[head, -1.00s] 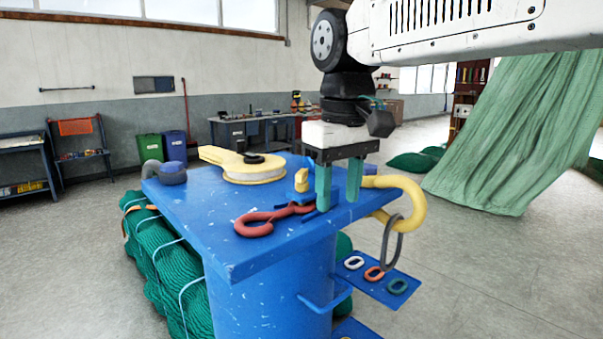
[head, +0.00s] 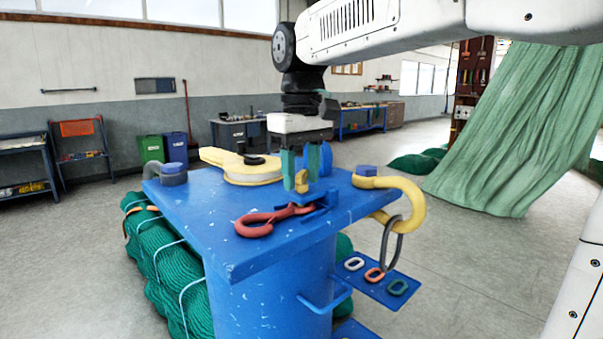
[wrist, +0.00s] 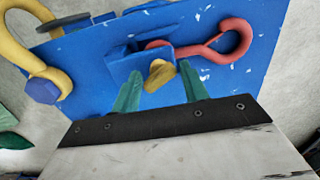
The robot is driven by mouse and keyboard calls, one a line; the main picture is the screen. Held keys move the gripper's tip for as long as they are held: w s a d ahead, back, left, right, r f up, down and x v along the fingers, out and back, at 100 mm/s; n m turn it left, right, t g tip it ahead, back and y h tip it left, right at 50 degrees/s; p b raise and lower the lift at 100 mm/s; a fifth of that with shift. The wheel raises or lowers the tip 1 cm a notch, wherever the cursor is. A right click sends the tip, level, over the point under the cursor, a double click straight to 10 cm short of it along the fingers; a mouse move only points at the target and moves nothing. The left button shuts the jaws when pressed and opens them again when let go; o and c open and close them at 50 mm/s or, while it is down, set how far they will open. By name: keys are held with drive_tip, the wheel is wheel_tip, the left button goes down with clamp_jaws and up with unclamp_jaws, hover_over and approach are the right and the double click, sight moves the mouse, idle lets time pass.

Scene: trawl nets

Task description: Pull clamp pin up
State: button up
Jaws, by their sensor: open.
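The clamp pin looks to be the small yellow piece (head: 302,183) on the blue clamp block at the right part of the blue table top. In the wrist view the yellow pin (wrist: 158,75) lies between the green fingertips, near the blue clamp (wrist: 126,66). My gripper (head: 306,183) points down with its green fingers open, right at the pin in the head view. Whether the fingers touch it cannot be told. A red hook (head: 268,220) runs into the clamp; its shank end is partly hidden there.
A yellow hook (head: 402,192) with a dark ring overhangs the table's right edge. A yellow block with a pale sheave (head: 253,174) lies at the back, a grey shackle (head: 173,177) at the left corner. The front of the table top (head: 225,245) is clear.

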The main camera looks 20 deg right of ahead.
drive_tip(key=shift+f, duration=0.25)
clamp_jaws()
drive_tip(key=shift+r, duration=1.8)
unclamp_jaws()
wheel_tip(320, 180, up, 8)
drive_tip(key=shift+f, duration=0.15)
